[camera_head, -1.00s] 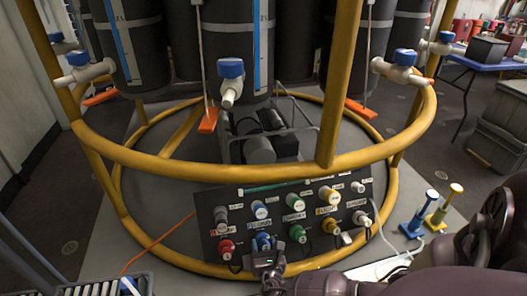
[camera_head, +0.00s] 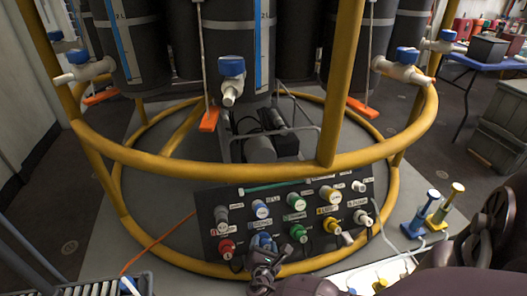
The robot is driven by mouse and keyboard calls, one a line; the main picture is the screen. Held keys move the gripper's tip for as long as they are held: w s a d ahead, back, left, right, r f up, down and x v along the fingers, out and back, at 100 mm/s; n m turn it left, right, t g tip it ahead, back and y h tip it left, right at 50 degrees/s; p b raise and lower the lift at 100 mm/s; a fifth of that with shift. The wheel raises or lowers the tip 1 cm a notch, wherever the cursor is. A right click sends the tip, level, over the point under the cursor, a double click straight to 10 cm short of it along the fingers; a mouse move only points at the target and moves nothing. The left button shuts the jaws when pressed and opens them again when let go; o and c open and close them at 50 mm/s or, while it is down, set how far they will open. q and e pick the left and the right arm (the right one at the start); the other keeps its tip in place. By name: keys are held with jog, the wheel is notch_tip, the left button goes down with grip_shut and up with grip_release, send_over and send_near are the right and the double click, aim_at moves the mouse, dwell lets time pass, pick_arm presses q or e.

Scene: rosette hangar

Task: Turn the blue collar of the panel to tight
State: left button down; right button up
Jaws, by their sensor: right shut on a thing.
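The dark panel (camera_head: 207,236) stands low at the front of the yellow ring, with two rows of coloured collars and small labels. The lower-row blue collar (camera_head: 264,239) is partly hidden by my right gripper (camera_head: 264,247). My right gripper is shut on this blue collar, its wrist coming from below right and looking turned. The labels are too small to read surely. My left gripper is not in view.
A yellow tubular frame (camera_head: 200,167) curves above the panel. A blue tool (camera_head: 414,222) and a yellow tool (camera_head: 440,212) stand on the right. A white tray (camera_head: 400,268) lies at the lower right, and a slatted crate (camera_head: 105,288) at the lower left.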

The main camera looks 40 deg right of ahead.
jog(key=o, duration=0.8)
jog(key=shift+o, duration=0.7)
jog(key=shift+s+a, duration=0.1)
